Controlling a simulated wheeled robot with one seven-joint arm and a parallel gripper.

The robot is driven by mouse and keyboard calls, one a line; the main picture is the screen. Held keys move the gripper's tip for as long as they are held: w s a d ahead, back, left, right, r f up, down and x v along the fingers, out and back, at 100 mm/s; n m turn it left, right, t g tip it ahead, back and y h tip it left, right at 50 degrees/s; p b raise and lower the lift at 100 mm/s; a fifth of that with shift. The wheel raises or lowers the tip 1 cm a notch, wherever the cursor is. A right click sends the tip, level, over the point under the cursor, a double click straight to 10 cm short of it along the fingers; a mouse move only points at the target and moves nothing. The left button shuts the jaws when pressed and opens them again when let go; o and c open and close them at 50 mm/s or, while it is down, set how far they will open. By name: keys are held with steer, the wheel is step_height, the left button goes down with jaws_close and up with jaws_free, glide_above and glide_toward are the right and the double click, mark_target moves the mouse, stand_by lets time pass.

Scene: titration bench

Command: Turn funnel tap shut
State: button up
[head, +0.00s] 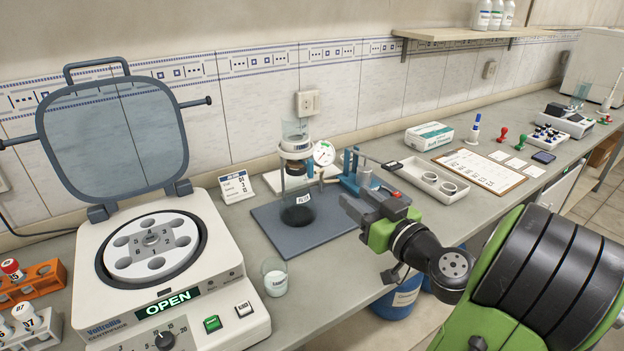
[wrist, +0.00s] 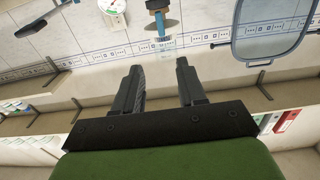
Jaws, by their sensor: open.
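The glass funnel (head: 295,129) stands upright in a ring on a stand on a dark grey base plate (head: 325,236). A round white dial (head: 323,152) with a green mark is beside it, on its right. The tap below the funnel is small, and I cannot tell its handle position. My gripper (head: 350,204) is right of the funnel stand, above the right part of the base plate, apart from the tap. In the wrist view its two fingers (wrist: 160,68) are spread with nothing between them. A blue part with a grey disc (wrist: 160,27) shows beyond them.
A blue clamp-like fixture (head: 353,164) stands just behind my gripper. A white tray (head: 426,181) lies to the right. A small beaker (head: 275,279) stands in front of the base plate. The open centrifuge (head: 215,246) is at the left, its lid (head: 112,135) raised.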

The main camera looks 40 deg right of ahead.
mark_target(312, 163)
steer(key=w+p, duration=0.1)
steer(key=w, duration=0.4)
steer(key=w+p, duration=0.1)
steer(key=w, duration=0.4)
steer(key=w+p, duration=0.1)
steer(key=w, duration=0.4)
steer(key=shift+w+d+r, duration=0.15)
steer(key=shift+w+d, duration=0.15)
steer(key=shift+w, duration=0.05)
jaws_close()
